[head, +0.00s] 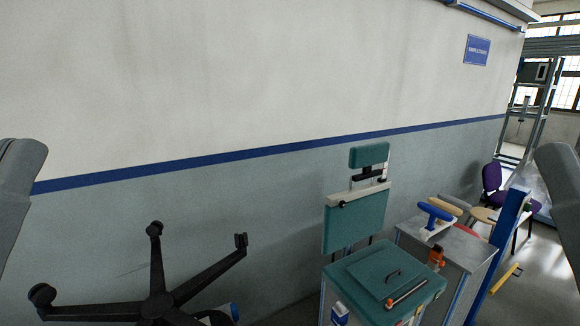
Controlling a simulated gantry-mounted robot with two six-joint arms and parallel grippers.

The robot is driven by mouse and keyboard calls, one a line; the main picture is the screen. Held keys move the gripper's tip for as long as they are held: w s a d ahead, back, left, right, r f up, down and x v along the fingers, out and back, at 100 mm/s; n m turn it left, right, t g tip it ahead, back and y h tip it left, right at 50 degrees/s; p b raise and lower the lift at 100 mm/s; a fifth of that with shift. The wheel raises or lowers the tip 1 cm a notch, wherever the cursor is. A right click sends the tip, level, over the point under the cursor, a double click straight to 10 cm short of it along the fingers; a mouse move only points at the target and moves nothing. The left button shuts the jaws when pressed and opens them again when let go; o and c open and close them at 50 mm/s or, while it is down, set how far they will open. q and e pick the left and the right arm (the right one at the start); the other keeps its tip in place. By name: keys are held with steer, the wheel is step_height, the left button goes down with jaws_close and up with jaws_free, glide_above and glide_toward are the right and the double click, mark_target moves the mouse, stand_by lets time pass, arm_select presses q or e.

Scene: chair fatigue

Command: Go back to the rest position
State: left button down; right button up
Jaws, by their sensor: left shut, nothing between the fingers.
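My grey left arm (18,190) comes in at the left edge and my grey right arm (562,200) at the right edge. Of my left gripper (217,317), only a small dark part seems to show at the bottom edge, beside the chair base. It is shut, and I see nothing held in it. My right gripper is out of the picture.
A green padded test seat (385,280) with a backrest stands right of centre. A grey cabinet (460,262) and a blue post (497,255) are beside it. A wall (250,80) runs behind.

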step_height(320, 180, up, 31)
steer(key=p, duration=2.8)
